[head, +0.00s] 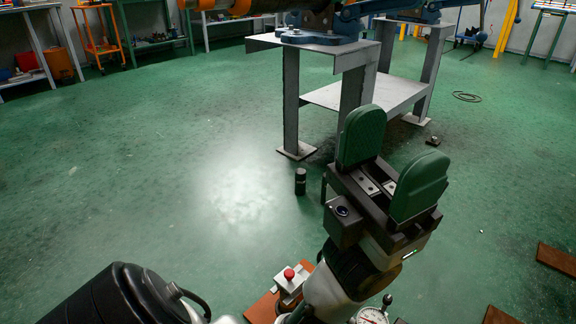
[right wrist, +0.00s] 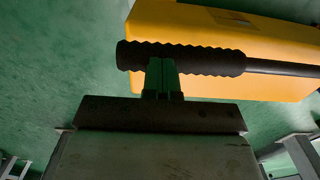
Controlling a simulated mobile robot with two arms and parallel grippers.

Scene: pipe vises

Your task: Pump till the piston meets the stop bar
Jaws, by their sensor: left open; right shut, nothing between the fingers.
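A black ribbed grip (right wrist: 185,57) on a dark rod (right wrist: 285,68) runs across the right wrist view, in front of a yellow body (right wrist: 285,33). My right gripper (right wrist: 161,64) shows there with its green fingers together and nothing between them. The fingertips overlap the lower edge of the grip in the picture; whether they touch it I cannot tell. My left gripper (head: 393,150) is open and empty in the head view, its two green pads apart above the floor. I cannot make out the piston or the stop bar in either view.
A steel bench (head: 310,41) with blue vise parts (head: 312,28) stands at the back. A black cylinder (head: 300,181) stands on the floor. At the bottom are a red button (head: 289,273) and a dial gauge (head: 371,316). The green floor at left is clear.

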